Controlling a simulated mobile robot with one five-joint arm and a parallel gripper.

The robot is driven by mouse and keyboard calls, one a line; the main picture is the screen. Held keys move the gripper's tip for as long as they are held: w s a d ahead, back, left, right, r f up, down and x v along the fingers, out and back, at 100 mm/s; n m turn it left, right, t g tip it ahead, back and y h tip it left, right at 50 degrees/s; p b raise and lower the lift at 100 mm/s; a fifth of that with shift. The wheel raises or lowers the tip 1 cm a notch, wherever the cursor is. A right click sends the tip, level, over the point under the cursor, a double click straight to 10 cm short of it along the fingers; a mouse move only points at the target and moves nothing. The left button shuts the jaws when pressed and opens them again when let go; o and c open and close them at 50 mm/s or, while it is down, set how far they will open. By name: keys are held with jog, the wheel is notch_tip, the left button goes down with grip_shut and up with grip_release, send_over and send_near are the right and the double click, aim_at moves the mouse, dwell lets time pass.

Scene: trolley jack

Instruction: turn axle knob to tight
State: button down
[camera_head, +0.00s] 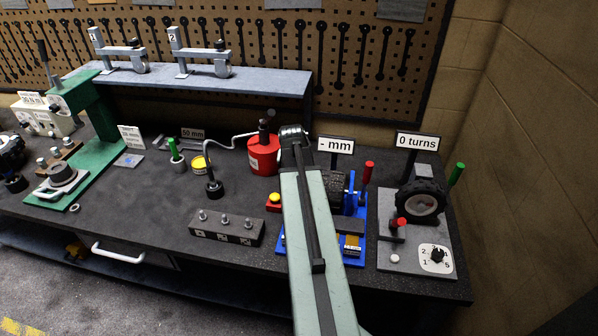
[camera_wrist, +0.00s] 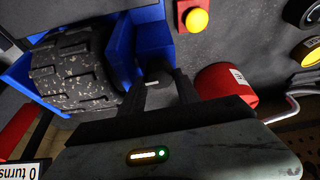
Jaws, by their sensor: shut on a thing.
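The axle knob (camera_wrist: 155,70) is a small dark knob on the side of the blue wheel stand (camera_wrist: 150,32), next to the knobbly dark tyre (camera_wrist: 78,72), in the wrist view. My gripper (camera_wrist: 160,82) is shut on this knob, with a dark finger at either side of it. The fingers hide part of the knob, and any mark on it cannot be read. In the head view my pale green arm covers the gripper and the knob. The blue stand (camera_head: 357,205) shows to the right of the arm there.
A red can (camera_head: 263,156) stands close to the left of my arm. A yellow button on a red box (camera_head: 274,200) is near the stand. Signs reading "- mm" (camera_head: 336,146) and "0 turns" (camera_head: 417,142) stand behind. A grey wheel-and-dial board (camera_head: 400,262) is at right.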

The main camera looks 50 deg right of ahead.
jog(key=shift+w+a+m, duration=0.1)
jog(key=shift+a+m, duration=0.05)
jog(key=shift+m, duration=0.45)
jog(key=shift+g, duration=0.3)
jog(key=c, duration=0.9)
grip_release()
jog(key=shift+f, duration=0.1)
